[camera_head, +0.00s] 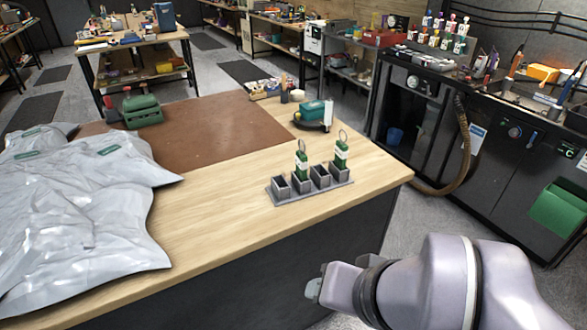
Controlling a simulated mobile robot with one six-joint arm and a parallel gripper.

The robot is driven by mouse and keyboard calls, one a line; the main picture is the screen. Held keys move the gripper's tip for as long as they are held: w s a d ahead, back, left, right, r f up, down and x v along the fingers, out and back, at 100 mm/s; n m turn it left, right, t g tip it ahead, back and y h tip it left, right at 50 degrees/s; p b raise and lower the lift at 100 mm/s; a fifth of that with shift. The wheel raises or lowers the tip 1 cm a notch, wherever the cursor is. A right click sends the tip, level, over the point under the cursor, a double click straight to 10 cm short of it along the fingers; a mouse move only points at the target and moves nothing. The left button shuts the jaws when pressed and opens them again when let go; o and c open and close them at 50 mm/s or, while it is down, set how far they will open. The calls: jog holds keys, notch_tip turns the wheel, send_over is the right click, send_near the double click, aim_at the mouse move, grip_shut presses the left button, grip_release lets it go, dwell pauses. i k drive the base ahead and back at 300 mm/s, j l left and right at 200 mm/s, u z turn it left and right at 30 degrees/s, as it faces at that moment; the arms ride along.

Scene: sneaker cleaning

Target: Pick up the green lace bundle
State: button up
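Two green lace bundles with white bands and wire-like loops on top stand upright in a grey holder (312,193) on the wooden table. The left green lace bundle (301,170) is in the second compartment from the left. The right green lace bundle (341,158) is in the rightmost compartment. The leftmost and third compartments look empty. My gripper (314,288) is in front of the table's near edge, below the holder in the picture and apart from both bundles. Only part of its fingers shows, so I cannot tell whether it is open.
Silver-grey bags (75,225) cover the table's left side. A brown mat (200,140) lies behind, with a green case (142,111) on it. A teal item (312,110) sits on a dark round base at the back right. Bare wood lies left of the holder.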

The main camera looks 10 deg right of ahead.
aim_at(301, 159)
jog(key=i+j+u, duration=0.3)
jog(key=i, duration=0.25)
jog(key=i+j+u, duration=0.1)
jog(key=i+u, duration=0.15)
jog(key=i, duration=0.25)
